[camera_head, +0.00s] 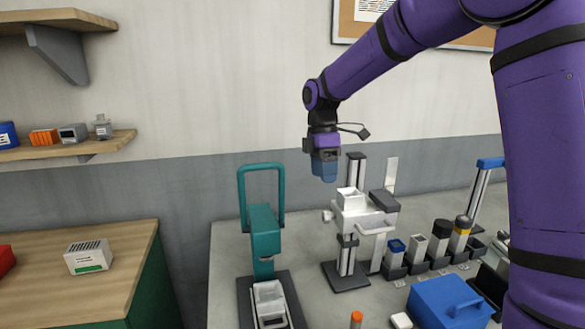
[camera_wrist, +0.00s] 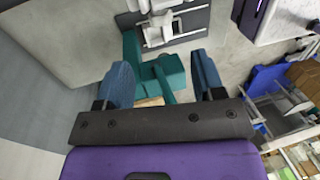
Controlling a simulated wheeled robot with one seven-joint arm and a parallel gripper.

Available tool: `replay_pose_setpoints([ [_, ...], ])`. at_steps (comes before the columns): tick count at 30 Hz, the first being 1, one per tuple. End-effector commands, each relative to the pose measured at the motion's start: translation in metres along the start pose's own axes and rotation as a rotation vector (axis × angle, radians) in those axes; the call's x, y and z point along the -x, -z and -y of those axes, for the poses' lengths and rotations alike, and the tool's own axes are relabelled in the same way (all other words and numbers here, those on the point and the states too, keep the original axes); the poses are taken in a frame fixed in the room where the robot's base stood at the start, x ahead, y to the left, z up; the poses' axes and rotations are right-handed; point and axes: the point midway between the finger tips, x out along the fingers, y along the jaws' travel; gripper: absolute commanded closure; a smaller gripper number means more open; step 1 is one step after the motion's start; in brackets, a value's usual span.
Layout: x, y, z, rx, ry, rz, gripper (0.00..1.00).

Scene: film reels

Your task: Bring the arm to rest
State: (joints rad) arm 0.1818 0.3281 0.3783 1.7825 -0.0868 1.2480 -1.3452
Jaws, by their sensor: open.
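My gripper (camera_head: 325,168) hangs from my purple arm, pointing down, above the grey worktop near the middle of the head view. In the wrist view its two blue fingers (camera_wrist: 164,84) stand wide apart with nothing held between them. A teal press-like device (camera_head: 265,235) with a looped handle stands to the lower left of the gripper; it also shows beyond the fingers in the wrist view (camera_wrist: 167,72). A white and grey device (camera_head: 360,215) on a dark base stands below and just right of the gripper. The gripper appears apart from both.
Several small containers (camera_head: 418,248) stand in a row on the right. A blue box (camera_head: 450,303) is at the front right. A wooden-topped cabinet (camera_head: 120,285) carries a white box (camera_head: 90,257). A wall shelf (camera_head: 105,146) holds small items. Air left of the gripper is clear.

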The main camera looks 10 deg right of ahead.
Motion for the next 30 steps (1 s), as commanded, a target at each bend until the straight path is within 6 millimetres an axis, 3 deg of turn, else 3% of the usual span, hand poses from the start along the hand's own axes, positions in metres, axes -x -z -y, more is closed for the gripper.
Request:
replay_pose_setpoints([
  [4, 0.005, -0.001, 0.007, -0.028, -0.014, 0.006, 0.38],
  [8, 0.018, -0.004, 0.031, -0.131, -0.060, 0.019, 0.38],
  [19, 0.052, -0.023, 0.134, -0.582, -0.256, -0.009, 0.38],
  [30, 0.054, -0.046, 0.235, -1.029, -0.427, -0.173, 0.38],
])
